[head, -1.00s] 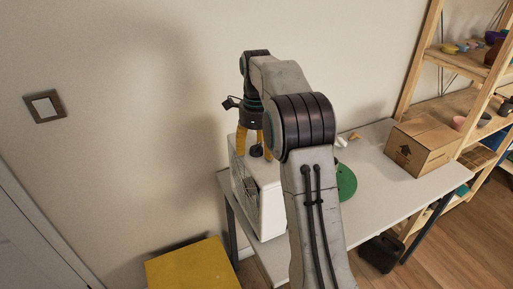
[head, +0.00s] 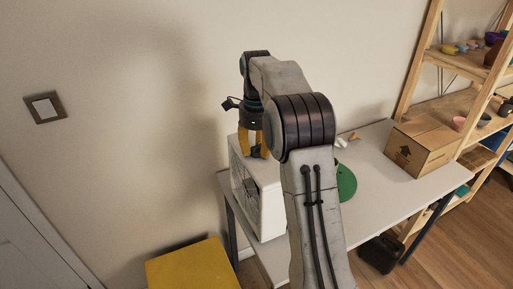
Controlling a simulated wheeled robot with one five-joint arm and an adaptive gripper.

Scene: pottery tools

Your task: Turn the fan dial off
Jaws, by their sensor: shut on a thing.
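The fan (head: 268,196) is a white box with a grille on its left-facing side, standing on the left end of the grey table. My gripper (head: 254,153), with yellow-orange fingers pointing down, is at the top of the fan. It is shut on the small dark dial there. The dial is mostly hidden between the fingers, so its setting cannot be told. My arm covers the right part of the fan.
The table (head: 385,190) also carries a green disc (head: 346,183) and a cardboard box (head: 422,147). A wooden shelf (head: 432,50) with pottery stands at the right. A yellow block (head: 193,268) is below, left of the table. A wall switch (head: 44,107) is at the left.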

